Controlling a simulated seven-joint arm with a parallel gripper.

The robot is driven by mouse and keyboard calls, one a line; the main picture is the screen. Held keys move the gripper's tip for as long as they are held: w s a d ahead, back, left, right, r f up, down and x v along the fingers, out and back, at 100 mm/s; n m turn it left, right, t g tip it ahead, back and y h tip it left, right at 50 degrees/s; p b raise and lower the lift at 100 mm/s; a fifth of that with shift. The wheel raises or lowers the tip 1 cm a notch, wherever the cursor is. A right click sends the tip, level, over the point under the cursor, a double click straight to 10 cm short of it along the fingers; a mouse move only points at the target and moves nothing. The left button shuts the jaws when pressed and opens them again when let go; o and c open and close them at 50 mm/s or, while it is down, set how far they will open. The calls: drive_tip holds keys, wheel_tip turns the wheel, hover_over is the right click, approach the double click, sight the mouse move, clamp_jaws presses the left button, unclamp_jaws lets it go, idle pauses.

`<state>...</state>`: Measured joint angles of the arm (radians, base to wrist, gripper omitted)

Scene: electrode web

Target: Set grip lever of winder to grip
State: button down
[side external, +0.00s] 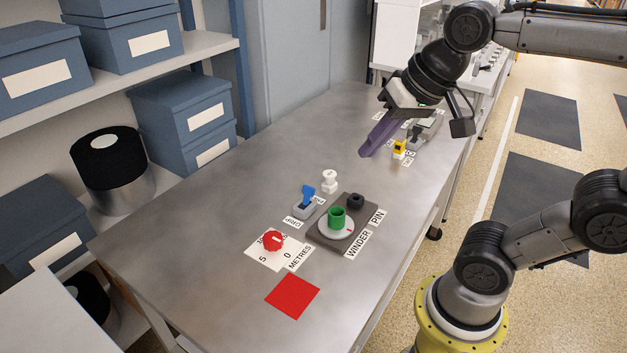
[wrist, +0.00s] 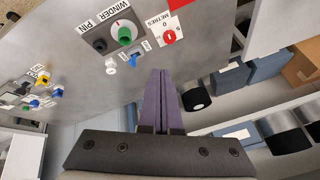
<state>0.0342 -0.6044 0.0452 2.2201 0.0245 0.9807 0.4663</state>
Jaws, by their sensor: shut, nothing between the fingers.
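The winder (side external: 337,226) is a dark plate with a white disc, a green cup and a black knob. It also shows upside down in the wrist view (wrist: 122,33). Beside it, the blue grip lever (side external: 308,192) stands on a small grey base, its broad end raised at the far side, away from the GRIP label (side external: 293,222). The lever is small in the wrist view (wrist: 134,60). My gripper (side external: 366,152) is shut and empty, its purple fingers held above the table behind the winder, well apart from the lever. The fingers also show in the wrist view (wrist: 160,72).
A red knob (side external: 273,240) on a METRES dial and a red square (side external: 293,296) lie nearer the front. A white piece (side external: 329,181) stands behind the lever. A yellow-topped device (side external: 400,147) is near my gripper. Shelves with blue boxes (side external: 180,105) stand at left.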

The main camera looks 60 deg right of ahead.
drive_tip(key=w+d+f+m+g, duration=0.1)
drive_tip(key=w+d+m, duration=0.3)
drive_tip(key=w, duration=0.5)
drive_tip(key=w+d+f+m+g, duration=0.15)
drive_tip(key=w+d+m, duration=0.3)
drive_tip(key=w, duration=0.45)
drive_tip(key=w+d+f+m+g+y, duration=0.1)
drive_tip(key=w+d+f+m+g, duration=0.2)
drive_tip(key=d+f, duration=1)
wheel_tip(320, 180, down, 3)
drive_tip(key=shift+w+f+m, duration=0.15)
drive_tip(key=shift+w+m, duration=0.2)
drive_tip(key=shift+w, duration=0.45)
drive_tip(key=shift+f, duration=0.1)
